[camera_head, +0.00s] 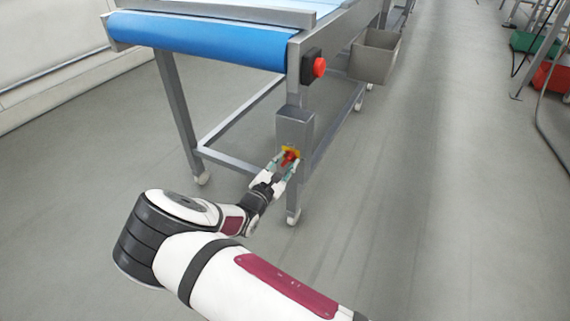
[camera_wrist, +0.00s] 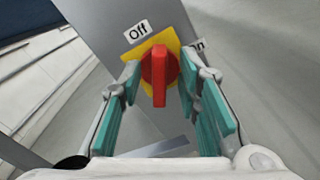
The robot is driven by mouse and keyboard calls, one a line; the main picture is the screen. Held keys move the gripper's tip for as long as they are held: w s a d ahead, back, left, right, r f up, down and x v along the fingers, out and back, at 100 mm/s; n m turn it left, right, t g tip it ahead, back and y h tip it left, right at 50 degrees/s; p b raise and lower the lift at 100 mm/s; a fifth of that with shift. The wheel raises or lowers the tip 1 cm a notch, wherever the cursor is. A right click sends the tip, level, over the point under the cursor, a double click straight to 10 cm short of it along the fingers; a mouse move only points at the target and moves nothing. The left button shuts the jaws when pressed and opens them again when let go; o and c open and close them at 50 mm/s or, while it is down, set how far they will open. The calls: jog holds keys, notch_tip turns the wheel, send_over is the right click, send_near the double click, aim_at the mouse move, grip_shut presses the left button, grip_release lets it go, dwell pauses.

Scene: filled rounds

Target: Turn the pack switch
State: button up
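The pack switch is a red knob (camera_wrist: 160,76) on a yellow plate (camera_wrist: 172,38), on a grey box (camera_head: 295,127) fixed to the conveyor leg. In the wrist view a label reading "Off" (camera_wrist: 138,32) is above and left of the knob. A second label (camera_wrist: 197,46), partly covered by a finger, ends in "n". The knob's handle stands roughly upright in that picture, tilted from the plate's edges. My gripper (camera_wrist: 158,88) is open, with one teal-padded finger on each side of the knob and visible gaps between. In the head view it reaches the switch from below left (camera_head: 278,172).
A red push button (camera_head: 319,67) on a black housing sits above the switch box. The conveyor with a blue belt (camera_head: 205,38) stands behind on wheeled legs. A grey bin (camera_head: 374,54) hangs at its right side.

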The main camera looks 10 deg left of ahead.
grip_shut()
jog(key=shift+r+n+p, duration=0.1)
jog(key=shift+n+p, duration=0.7)
jog(key=shift+n, duration=0.2)
jog(key=shift+a+n+p, duration=0.15)
jog(key=shift+n+p, duration=0.6)
jog(key=shift+n, duration=1.15)
grip_release()
